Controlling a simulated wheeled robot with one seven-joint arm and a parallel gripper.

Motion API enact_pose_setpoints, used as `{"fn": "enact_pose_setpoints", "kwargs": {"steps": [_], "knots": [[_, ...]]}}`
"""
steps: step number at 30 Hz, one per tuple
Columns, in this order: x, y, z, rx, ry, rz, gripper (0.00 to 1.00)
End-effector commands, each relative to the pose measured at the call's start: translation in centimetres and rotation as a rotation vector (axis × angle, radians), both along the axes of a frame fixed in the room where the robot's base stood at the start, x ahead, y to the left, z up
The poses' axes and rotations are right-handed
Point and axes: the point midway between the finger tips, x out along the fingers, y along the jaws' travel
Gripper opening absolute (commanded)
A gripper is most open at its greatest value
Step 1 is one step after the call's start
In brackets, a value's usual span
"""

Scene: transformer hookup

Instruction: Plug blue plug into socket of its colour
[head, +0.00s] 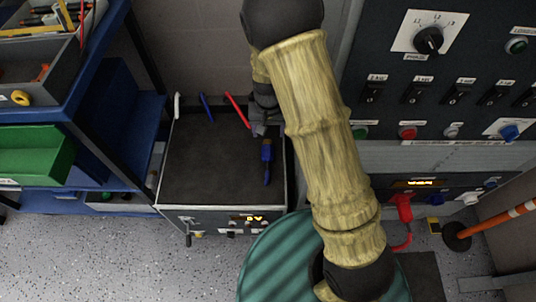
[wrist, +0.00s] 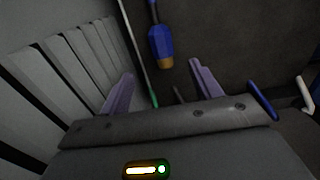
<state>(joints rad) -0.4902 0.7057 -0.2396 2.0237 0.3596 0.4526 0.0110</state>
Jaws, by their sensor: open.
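The blue plug (head: 267,152) lies on the dark top of a box (head: 205,160), near its right edge. In the wrist view the blue plug (wrist: 160,42) has an orange-brown end facing my gripper and a dark lead running away from it.
A blue shelf with a green bin (head: 35,152) is at left.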

Motion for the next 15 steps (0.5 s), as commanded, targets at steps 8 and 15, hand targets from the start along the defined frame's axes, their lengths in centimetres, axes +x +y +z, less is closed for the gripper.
{"fn": "enact_pose_setpoints", "kwargs": {"steps": [8,15], "knots": [[0.0,-0.1,-5.3,-0.001,0.002,-0.002,0.64],[0.1,-0.2,-6.4,0.001,-0.002,-0.004,0.64]]}}
